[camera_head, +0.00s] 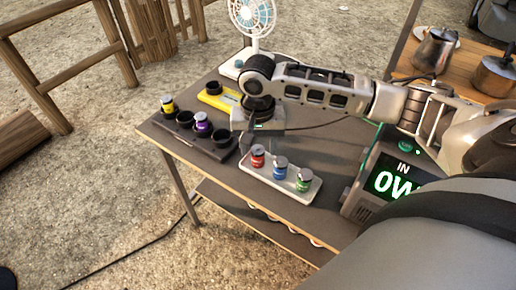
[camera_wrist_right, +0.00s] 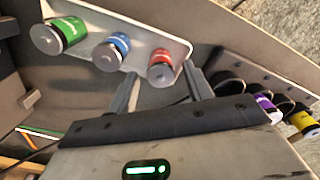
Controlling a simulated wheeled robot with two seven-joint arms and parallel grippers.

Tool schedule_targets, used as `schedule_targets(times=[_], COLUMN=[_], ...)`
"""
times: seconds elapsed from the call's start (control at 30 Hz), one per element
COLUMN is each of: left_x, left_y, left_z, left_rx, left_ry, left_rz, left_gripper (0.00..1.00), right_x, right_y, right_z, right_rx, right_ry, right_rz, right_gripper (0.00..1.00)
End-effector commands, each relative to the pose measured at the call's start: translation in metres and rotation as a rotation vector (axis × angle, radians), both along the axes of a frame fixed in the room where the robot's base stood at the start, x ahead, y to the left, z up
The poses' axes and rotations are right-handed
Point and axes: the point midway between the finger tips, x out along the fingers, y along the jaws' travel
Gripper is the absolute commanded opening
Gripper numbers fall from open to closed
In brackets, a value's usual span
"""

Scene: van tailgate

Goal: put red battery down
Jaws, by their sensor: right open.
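The red battery (camera_head: 257,157) stands in the left end of a white tray (camera_head: 287,196), beside a blue battery (camera_head: 280,168) and a green battery (camera_head: 303,181). My right gripper (camera_head: 257,143) is just above the red battery, pointing down and open. In the right wrist view the red battery (camera_wrist_right: 160,72) shows between and just beyond the two spread fingers, with no clear grip on it. Whether a finger touches it I cannot tell. My left gripper is not in view.
A dark rack (camera_head: 190,137) holds a yellow battery (camera_head: 168,105) and a purple battery (camera_head: 202,123), with empty round sockets. A yellow device (camera_head: 218,95) and a fan (camera_head: 252,20) stand behind. A power box (camera_head: 385,180) with a green display stands right of the tray.

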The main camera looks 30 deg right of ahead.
Motion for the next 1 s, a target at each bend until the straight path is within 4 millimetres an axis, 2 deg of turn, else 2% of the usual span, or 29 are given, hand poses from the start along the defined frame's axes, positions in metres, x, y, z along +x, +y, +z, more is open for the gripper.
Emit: schedule_targets(times=[0.03,0.2,0.43,0.63,1.0], left_x=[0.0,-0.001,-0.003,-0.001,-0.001], left_y=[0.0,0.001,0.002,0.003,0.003], left_z=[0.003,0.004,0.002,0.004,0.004], left_rx=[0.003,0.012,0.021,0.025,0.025], left_ry=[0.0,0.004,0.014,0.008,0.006], left_rz=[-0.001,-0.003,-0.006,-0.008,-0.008], left_gripper=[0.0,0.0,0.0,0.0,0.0], right_x=[0.001,0.001,0.001,0.001,0.0], right_y=[0.0,0.0,0.001,0.0,0.0], right_z=[0.013,0.051,0.09,0.103,0.103], right_rx=[0.002,0.002,0.002,0.0,0.001], right_ry=[-0.005,-0.006,-0.004,-0.001,-0.001], right_rz=[0.001,0.0,0.0,-0.001,0.0], right_gripper=[0.51,0.51,0.51,0.51,0.51])
